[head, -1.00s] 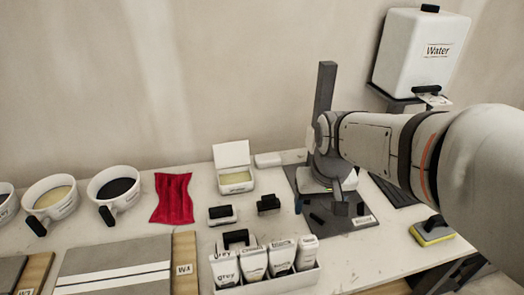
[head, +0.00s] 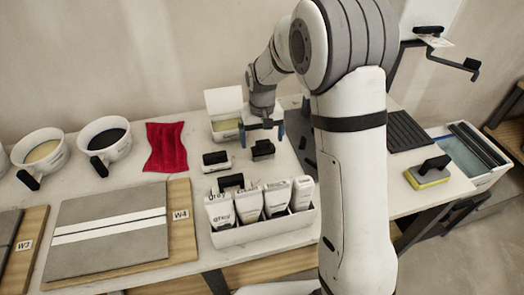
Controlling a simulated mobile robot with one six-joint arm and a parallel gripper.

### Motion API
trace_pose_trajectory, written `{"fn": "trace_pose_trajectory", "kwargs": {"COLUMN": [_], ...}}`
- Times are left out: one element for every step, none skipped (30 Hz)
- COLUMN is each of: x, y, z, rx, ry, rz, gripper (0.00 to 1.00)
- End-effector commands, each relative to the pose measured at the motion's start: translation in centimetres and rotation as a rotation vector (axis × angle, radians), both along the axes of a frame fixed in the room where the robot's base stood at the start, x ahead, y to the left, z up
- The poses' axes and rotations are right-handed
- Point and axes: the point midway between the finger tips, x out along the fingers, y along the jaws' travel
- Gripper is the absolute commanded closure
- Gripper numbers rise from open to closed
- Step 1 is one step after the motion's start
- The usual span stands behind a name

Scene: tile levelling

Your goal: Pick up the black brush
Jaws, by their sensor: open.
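The black brush (head: 263,150), a small dark block with a raised top, sits on the table right of a white block with a black top. I take this dark block to be the brush; its bristles cannot be made out. My gripper (head: 262,128) points down with its fingers apart and empty. In the picture it is just above the brush, with one finger to each side. The height gap between them is hard to judge.
A black-topped white block (head: 216,161) stands close on the left. An open white box (head: 225,129) is behind. A white caddy (head: 262,233) of labelled packs is in front. A red cloth (head: 166,147) lies further left. A yellow sponge (head: 430,173) is at right.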

Motion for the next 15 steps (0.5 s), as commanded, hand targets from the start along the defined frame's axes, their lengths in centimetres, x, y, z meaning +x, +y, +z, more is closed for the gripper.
{"fn": "trace_pose_trajectory", "kwargs": {"x": [-0.2, -0.3, -0.5, -0.6, -0.7, -0.8, -0.8, -0.7, -0.8, -0.7, -0.7, -0.7, -0.7, -0.7, -0.7], "y": [-0.1, -0.1, -0.2, -0.3, -0.3, -0.3, -0.3, -0.3, -0.3, -0.3, -0.3, -0.3, -0.3, -0.3, -0.3], "z": [-0.6, -1.0, -1.7, -2.2, -2.6, -3.2, -3.6, -4.0, -4.4, -4.6, -4.7, -4.9, -4.9, -4.9, -4.9], "rx": [-0.001, -0.001, -0.001, -0.001, -0.001, -0.001, -0.001, -0.001, -0.001, 0.0, 0.0, 0.0, 0.0, 0.0, 0.0], "ry": [0.003, 0.003, 0.004, 0.005, 0.004, 0.004, 0.003, 0.003, 0.003, 0.002, 0.001, 0.0, 0.0, -0.001, -0.001], "rz": [0.0, 0.0, 0.0, 0.0, 0.0, 0.0, 0.0, 0.0, 0.0, 0.0, 0.0, 0.001, 0.001, 0.001, 0.001], "gripper": [0.06, 0.06, 0.06, 0.06, 0.06, 0.06, 0.06, 0.06, 0.06, 0.06, 0.06, 0.06, 0.06, 0.06, 0.06]}}
